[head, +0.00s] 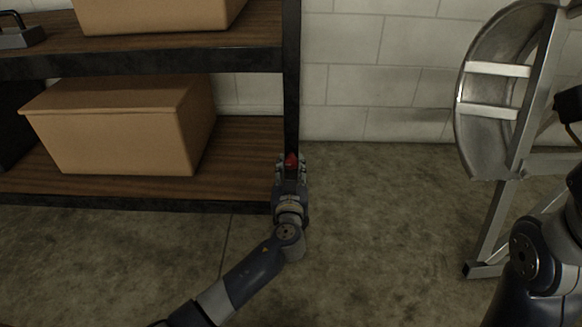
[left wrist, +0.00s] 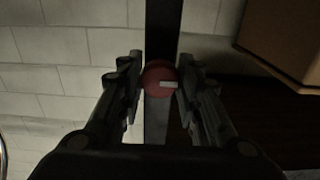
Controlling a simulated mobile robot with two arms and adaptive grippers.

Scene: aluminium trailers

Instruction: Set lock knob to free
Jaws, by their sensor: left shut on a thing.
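The red lock knob (head: 291,160) sits on the front of the dark upright post of the shelf rack. In the left wrist view the knob (left wrist: 160,78) is round, with a pale bar that lies roughly level and reaches right from near its middle. My left gripper (head: 291,168) is at the knob, with one finger on each side. In the left wrist view my left gripper (left wrist: 160,85) is shut on the knob. Any lettering around the knob is not readable. My right gripper does not show; part of my right arm is at the right edge of the head view.
The shelf rack (head: 250,60) holds a cardboard box (head: 120,130) on its lower shelf and another box (head: 155,12) above. A metal trailer part with a round fender (head: 475,95) stands at the right. The concrete floor (head: 390,220) between them is clear.

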